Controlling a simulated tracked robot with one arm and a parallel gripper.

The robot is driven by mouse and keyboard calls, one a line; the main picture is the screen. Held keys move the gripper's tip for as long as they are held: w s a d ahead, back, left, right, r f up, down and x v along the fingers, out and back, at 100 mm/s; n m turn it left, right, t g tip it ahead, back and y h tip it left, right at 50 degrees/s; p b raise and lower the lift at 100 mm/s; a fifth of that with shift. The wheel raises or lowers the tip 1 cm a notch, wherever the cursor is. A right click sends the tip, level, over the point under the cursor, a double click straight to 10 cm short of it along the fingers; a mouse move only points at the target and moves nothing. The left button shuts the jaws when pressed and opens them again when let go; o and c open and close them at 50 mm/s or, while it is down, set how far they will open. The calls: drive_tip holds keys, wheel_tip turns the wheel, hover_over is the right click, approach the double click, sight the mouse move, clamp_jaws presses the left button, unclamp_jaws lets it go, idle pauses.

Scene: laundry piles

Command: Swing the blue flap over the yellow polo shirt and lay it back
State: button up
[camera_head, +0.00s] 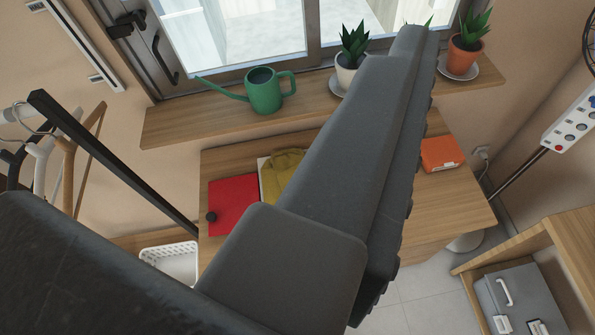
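A yellow polo shirt (277,172) lies on a pale board (264,186) on the wooden table. Only the shirt's left part shows; its right side is hidden behind a large grey part of my own body. No blue flap shows; the area right of the shirt is covered by my grey part. My gripper cannot be made out in this view.
An orange box (442,153) sits on the table's (452,201) right part. A sill (187,126) behind holds a green watering can (264,91) and potted plants. A white basket (170,262) stands at lower left, near a clothes rack (112,163). A wooden cabinet (565,232) is at right.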

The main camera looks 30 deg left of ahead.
drive_tip(key=w+a+f+g+b, duration=0.15)
drive_tip(key=w+f, duration=0.25)
drive_tip(key=f, duration=0.4)
drive_tip(key=w+a+f+m+g+b, duration=0.1)
drive_tip(key=w+a+f+g, duration=0.25)
drive_tip(key=f, duration=0.45)
drive_tip(key=w+a+f+g+b, duration=0.15)
drive_tip(key=w+f, duration=0.25)
drive_tip(key=f, duration=0.4)
drive_tip(key=a+f+g+b, duration=0.1)
drive_tip(key=a+f+g, duration=0.2)
drive_tip(key=f, duration=1.2)
drive_tip(key=a+f+m+g+b, duration=0.1)
drive_tip(key=a+f+g+b, duration=0.1)
drive_tip(key=f, duration=1.3)
drive_tip(key=a+f+g+b, duration=0.1)
drive_tip(key=a+f+g, duration=0.3)
drive_tip(key=f, duration=1.1)
drive_tip(key=shift+s+a+f+b, duration=0.3)
drive_tip(key=shift+b, duration=0.1)
drive_tip(key=shift+d, duration=0.1)
clamp_jaws()
